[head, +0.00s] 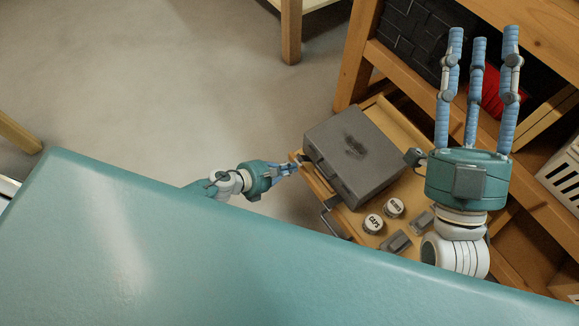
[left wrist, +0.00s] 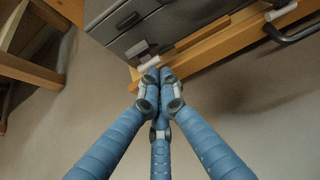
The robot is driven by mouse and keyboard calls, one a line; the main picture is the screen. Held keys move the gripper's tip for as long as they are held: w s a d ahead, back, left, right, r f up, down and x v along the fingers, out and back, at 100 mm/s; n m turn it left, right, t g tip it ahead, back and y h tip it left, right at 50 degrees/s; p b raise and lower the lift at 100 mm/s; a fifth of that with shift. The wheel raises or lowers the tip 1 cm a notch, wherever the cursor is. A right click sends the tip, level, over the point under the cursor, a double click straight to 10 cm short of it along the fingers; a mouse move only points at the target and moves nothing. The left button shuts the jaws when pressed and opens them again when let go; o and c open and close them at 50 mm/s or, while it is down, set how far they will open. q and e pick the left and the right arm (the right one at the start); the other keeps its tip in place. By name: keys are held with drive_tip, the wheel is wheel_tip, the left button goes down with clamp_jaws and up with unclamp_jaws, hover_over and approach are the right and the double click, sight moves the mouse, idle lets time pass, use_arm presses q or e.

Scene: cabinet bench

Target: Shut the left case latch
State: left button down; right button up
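The grey case (head: 353,150) lies closed-looking in the pulled-out wooden drawer in the head view, with a dark smudge on its lid. My left gripper (head: 293,168) is beside the case's front left corner. In the left wrist view its three blue fingers (left wrist: 158,76) are drawn together at the tips, with nothing visible between them. Just beyond them, on the case front (left wrist: 172,28), are a pale latch tab (left wrist: 137,48) and a dark piece (left wrist: 127,20). Contact cannot be told. My right gripper (head: 478,50) points upward, fingers spread apart and empty.
The drawer has a dark bar handle (left wrist: 296,38) on its front. Two round labelled tins (head: 373,223) and small grey blocks (head: 396,242) lie in front of the case. A wooden bench with shelves stands behind. Open floor (head: 180,100) lies to the left.

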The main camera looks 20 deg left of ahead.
wheel_tip(320, 180, down, 22)
drive_tip(key=w+d+f+g+h+p, duration=0.15)
drive_tip(key=g+h+p, duration=0.25)
drive_tip(key=g, duration=0.7)
use_arm(q)
drive_tip(key=shift+w+d+r+g+y+p, duration=0.25)
drive_tip(key=shift+r+g+p, duration=0.2)
drive_tip(key=shift+p, duration=0.25)
drive_tip(key=shift+w+d+r+g+y+p, duration=0.1)
drive_tip(key=shift+r+g+y+p, duration=0.25)
drive_tip(key=shift+r+p, duration=0.25)
use_arm(e)
drive_tip(key=s+d+f+g+h, duration=0.1)
drive_tip(key=s+d+f+g, duration=0.3)
drive_tip(key=s+f+g, duration=0.2)
drive_tip(key=shift+s+d+f+m+g+h, duration=0.35)
drive_tip(key=shift+s+f, duration=0.95)
drive_tip(key=shift+s, duration=0.45)
